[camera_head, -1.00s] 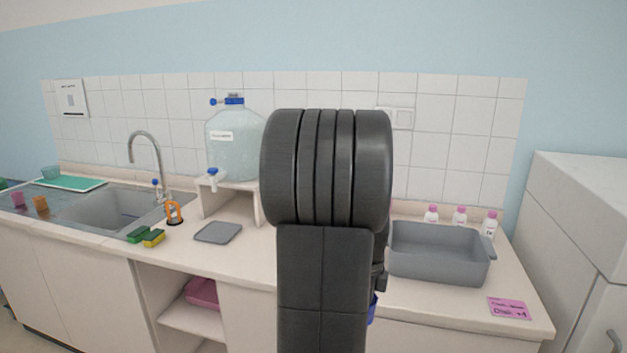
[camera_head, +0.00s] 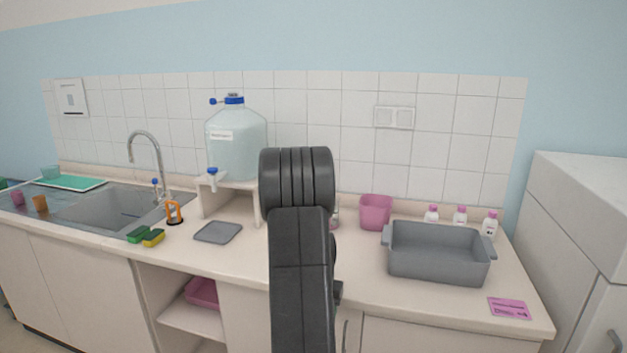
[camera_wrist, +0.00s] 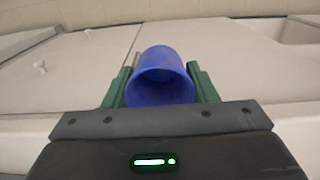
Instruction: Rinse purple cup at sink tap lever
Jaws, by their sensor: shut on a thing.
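A blue-violet cup (camera_wrist: 160,78) sits between the green fingers of my gripper (camera_wrist: 160,88) in the wrist view. The fingers touch it on both sides, and its open rim faces the camera. In the head view my own arm hides the gripper and the cup. The sink (camera_head: 103,208) is at the left of the counter, with a tall curved metal tap (camera_head: 148,150) behind its right side. The small blue-topped tap lever (camera_head: 155,183) stands by the base of the tap. My arm is well to the right of the sink.
A large water bottle (camera_head: 235,145) with a spigot stands on a shelf right of the sink. Sponges (camera_head: 146,236), an orange holder (camera_head: 174,212) and a grey mat (camera_head: 218,232) lie before it. A pink container (camera_head: 375,212), grey tub (camera_head: 438,255) and small bottles (camera_head: 460,215) are at right.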

